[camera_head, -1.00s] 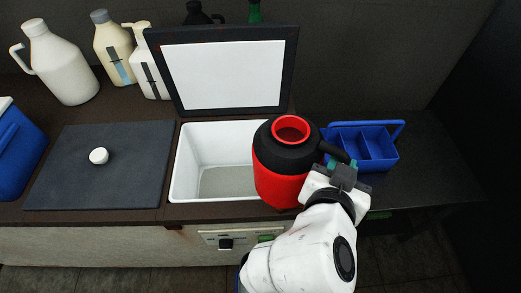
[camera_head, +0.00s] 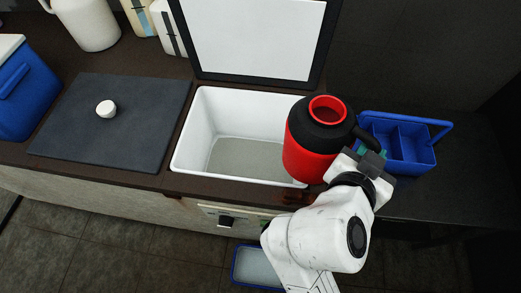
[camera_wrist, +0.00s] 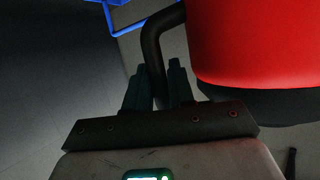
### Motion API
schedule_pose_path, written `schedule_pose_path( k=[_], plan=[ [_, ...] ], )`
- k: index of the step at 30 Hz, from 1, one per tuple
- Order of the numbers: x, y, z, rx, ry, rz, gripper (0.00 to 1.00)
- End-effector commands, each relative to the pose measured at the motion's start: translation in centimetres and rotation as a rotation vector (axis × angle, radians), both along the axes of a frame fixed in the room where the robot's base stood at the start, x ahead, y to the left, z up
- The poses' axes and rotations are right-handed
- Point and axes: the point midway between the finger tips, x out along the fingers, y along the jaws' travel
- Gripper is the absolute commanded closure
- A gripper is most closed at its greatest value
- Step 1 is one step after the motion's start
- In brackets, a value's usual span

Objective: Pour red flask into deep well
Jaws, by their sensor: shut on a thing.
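The red flask (camera_head: 306,161) has a black top, a red-rimmed open mouth and a black handle. My gripper (camera_head: 366,161) is shut on the handle at the flask's right side. In the wrist view the gripper's dark green fingers (camera_wrist: 154,88) close around the black handle, beside the red body (camera_wrist: 250,40). The flask is nearly upright, over the right front part of the deep well (camera_head: 188,140), a white-walled basin with a grey floor. The flask hides the well's right end. I cannot see any liquid leaving the flask.
The well's raised lid (camera_head: 255,40) stands behind it. A dark flat cover (camera_head: 75,140) with a white knob (camera_head: 106,108) lies to the left. A blue caddy (camera_head: 420,165) stands right of the flask. White jugs and bottles (camera_head: 90,22) line the back left.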

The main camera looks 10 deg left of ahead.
Motion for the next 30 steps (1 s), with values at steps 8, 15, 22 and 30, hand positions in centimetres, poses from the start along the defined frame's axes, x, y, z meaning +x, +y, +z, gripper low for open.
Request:
schedule_pose_path(
  k=[8,15,22,30],
  plan=[
    [0.0,0.0,0.3,0.005,-0.008,0.003,1.0],
    [0.1,0.4,1.0,-0.035,-0.008,0.009,1.0],
    [0.1,1.0,2.5,-0.14,-0.005,0.01,1.0],
    [0.2,2.1,4.2,-0.274,0.002,0.011,1.0]
  ],
)
